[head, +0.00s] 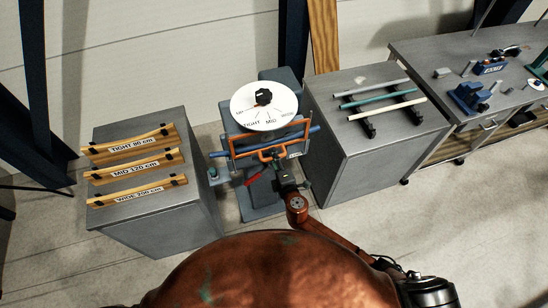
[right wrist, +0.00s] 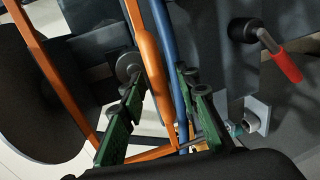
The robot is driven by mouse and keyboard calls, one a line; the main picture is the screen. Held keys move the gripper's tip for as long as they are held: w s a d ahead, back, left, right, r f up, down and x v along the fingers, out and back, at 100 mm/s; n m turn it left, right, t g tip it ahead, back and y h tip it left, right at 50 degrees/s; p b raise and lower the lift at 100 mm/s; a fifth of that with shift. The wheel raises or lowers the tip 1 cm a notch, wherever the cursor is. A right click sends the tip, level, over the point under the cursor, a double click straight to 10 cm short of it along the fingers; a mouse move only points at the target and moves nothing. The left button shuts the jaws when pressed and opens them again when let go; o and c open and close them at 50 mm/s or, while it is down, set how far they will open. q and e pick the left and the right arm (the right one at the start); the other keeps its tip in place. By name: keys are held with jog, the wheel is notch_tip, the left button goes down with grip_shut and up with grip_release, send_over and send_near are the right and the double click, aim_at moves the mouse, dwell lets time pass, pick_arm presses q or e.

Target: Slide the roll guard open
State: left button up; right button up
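The roll guard (head: 258,147) is an orange frame across the front of the grey bending machine (head: 262,198), below its white dial. A blue roll (head: 311,130) runs along it. My right gripper (head: 282,168) is at the guard's lower right part in the head view. In the right wrist view its green fingers (right wrist: 160,78) are apart, with an orange guard bar (right wrist: 144,50) and the blue roll (right wrist: 167,40) showing between them. I cannot tell whether either finger touches the bar. My left gripper is not in view.
A red-handled crank (right wrist: 284,64) is beside the fingers. A grey cabinet with labelled wooden templates (head: 152,228) stands left. Another cabinet (head: 365,160) with several rods stands right, beside a workbench (head: 420,62) with tools. Floor is clear in front of the left cabinet.

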jog(key=v, duration=1.2)
jog(key=s+d+f+m+g+h+b, duration=0.1)
jog(key=s+d+f+m+g+b, duration=0.35)
jog(key=f, duration=1.05)
jog(key=s+d+f+m+g+h+b, duration=0.1)
jog(key=s+d+f+h+b, duration=0.1)
jog(key=d+f, duration=0.95)
jog(key=s+d+f+m+g+h+b, duration=0.1)
jog(key=s+d+f+m+g+b, duration=0.15)
jog(key=f, duration=1.65)
jog(key=s+d+f+m+g+b, duration=0.2)
jog(key=s+d+f+m, duration=0.1)
jog(key=s+f, duration=0.5)
jog(key=s+d+f+m+g+b, duration=0.1)
jog(key=s+d+f+m+b, duration=0.2)
jog(key=s+f, duration=0.6)
jog(key=s+d+f+m+g+b, duration=0.1)
jog(key=s+f, duration=0.3)
jog(key=s, duration=0.6)
jog(key=s+f+m+g+b, duration=0.1)
jog(key=s+f+m, duration=0.3)
jog(key=s, duration=0.6)
jog(key=shift+d+f+g, duration=0.4)
jog(key=shift+f+g, duration=0.2)
jog(key=shift+f, duration=0.05)
